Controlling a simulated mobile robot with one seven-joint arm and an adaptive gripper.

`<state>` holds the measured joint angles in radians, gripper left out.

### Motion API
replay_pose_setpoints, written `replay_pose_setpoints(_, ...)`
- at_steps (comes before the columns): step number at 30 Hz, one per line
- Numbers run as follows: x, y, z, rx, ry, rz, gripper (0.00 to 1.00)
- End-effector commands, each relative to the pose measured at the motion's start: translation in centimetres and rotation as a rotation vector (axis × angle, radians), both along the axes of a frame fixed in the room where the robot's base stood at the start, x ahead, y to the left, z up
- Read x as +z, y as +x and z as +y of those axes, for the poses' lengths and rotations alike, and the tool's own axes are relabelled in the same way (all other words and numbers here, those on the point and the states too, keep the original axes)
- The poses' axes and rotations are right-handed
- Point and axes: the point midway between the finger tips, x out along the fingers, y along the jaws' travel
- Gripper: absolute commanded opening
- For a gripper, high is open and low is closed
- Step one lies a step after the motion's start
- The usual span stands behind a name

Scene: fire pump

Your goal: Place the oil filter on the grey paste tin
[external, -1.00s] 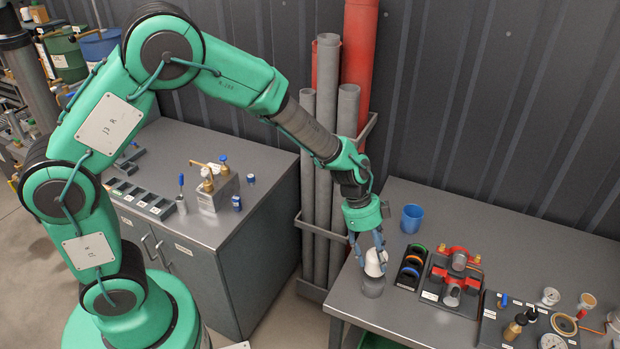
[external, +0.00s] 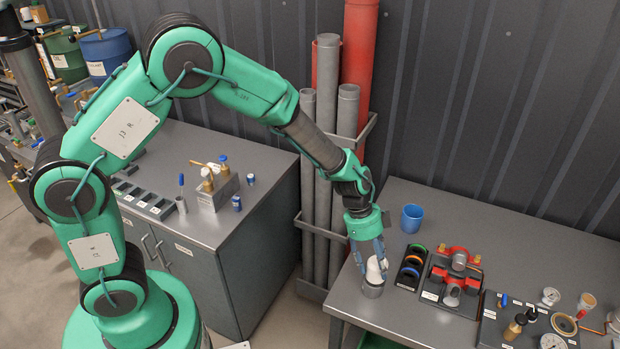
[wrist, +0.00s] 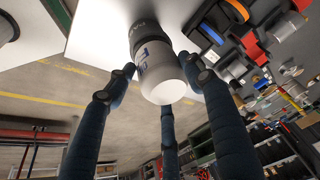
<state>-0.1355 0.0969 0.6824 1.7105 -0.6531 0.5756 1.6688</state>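The white oil filter (external: 375,270) is within the fingers of my gripper (external: 368,262), just above or on the grey paste tin (external: 373,290). In the wrist view, the filter (wrist: 163,78) shows its white end towards me. The fingers of my gripper (wrist: 160,80) surround it, with the tips close against its sides. The grey tin (wrist: 146,33), with part of its lettering showing, lies beyond the filter and lines up with it closely. Whether filter and tin touch cannot be seen clearly. The tin stands near the left front edge of the bench.
A blue cup (external: 411,218) stands behind on the bench (external: 500,232). A black rack with coloured rings (external: 410,268) and a red pump assembly (external: 455,275) are close to the right of the tin. Upright pipes (external: 345,170) stand left of the bench.

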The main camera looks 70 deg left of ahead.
Motion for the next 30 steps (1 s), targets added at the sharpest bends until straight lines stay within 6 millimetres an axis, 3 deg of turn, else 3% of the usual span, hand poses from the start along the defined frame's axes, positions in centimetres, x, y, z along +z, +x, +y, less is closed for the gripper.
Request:
replay_pose_setpoints(1,0.0,0.0,0.0,0.000,0.000,0.000,0.62)
replay_pose_setpoints(3,0.0,0.0,0.0,0.000,0.000,0.000,0.71)
replay_pose_setpoints(18,0.3,0.0,0.0,0.000,0.000,0.000,0.71)
replay_pose_setpoints(30,5.4,-1.1,1.7,0.002,0.000,-0.003,0.71)
